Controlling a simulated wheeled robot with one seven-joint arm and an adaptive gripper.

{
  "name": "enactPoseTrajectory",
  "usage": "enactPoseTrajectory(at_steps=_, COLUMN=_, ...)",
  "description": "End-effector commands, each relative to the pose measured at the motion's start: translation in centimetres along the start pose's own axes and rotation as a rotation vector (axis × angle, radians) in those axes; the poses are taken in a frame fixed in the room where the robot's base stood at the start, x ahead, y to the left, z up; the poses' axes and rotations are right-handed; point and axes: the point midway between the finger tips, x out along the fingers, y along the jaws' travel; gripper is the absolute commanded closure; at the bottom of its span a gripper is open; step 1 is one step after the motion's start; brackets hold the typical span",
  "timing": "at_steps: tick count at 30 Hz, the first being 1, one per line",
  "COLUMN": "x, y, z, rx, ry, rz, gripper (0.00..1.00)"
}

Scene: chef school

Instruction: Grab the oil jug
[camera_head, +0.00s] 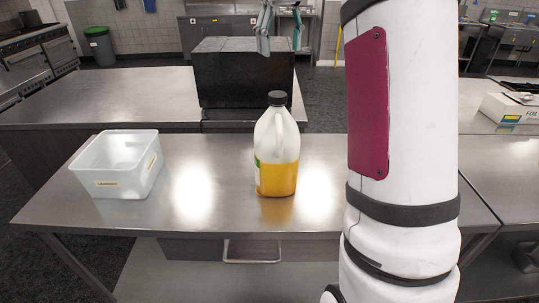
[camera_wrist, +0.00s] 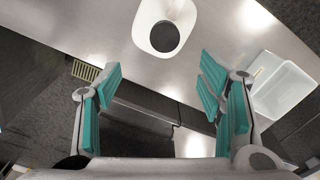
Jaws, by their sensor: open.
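The oil jug (camera_head: 277,150) stands upright on the steel table, with a black cap, a pale handle and yellow-orange oil in its lower half. In the wrist view the jug (camera_wrist: 165,25) shows from above at the top of the picture, its dark cap facing the camera. My gripper (camera_head: 266,38) is in the upper middle of the head view, above the level of the jug's cap. In the wrist view its teal-padded fingers (camera_wrist: 160,85) are spread wide with nothing between them. The jug lies beyond the fingertips and is apart from them.
A clear plastic container (camera_head: 117,165) stands on the steel table (camera_head: 210,215) left of the jug; it shows at the right of the wrist view (camera_wrist: 281,85). A black box-like block (camera_head: 240,75) is behind the jug. The table between container and jug is clear.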

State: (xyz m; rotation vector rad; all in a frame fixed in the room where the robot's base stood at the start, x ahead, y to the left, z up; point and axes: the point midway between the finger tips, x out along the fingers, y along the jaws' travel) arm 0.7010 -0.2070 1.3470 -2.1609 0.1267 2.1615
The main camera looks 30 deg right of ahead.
Motion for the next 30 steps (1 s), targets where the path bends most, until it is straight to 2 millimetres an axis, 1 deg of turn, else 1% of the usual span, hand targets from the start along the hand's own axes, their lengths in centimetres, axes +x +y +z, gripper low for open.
enactPoseTrajectory(at_steps=9, x=5.6, y=0.0, z=0.2, rx=-0.001, ry=-0.005, rz=-0.002, gripper=0.38)
enactPoseTrajectory(at_steps=12, x=7.0, y=0.0, z=0.1, rx=0.000, ry=-0.003, rz=-0.001, gripper=0.38)
enactPoseTrajectory(at_steps=15, x=7.8, y=0.0, z=0.1, rx=0.000, ry=-0.001, rz=-0.001, gripper=0.38)
enactPoseTrajectory(at_steps=20, x=8.7, y=-0.1, z=0.2, rx=0.000, ry=-0.002, rz=-0.001, gripper=0.38)
enactPoseTrajectory(at_steps=25, x=10.9, y=-0.6, z=0.8, rx=-0.002, ry=-0.005, rz=-0.002, gripper=0.38)
enactPoseTrajectory(at_steps=30, x=12.9, y=-0.5, z=0.6, rx=0.000, ry=-0.002, rz=0.000, gripper=0.38)
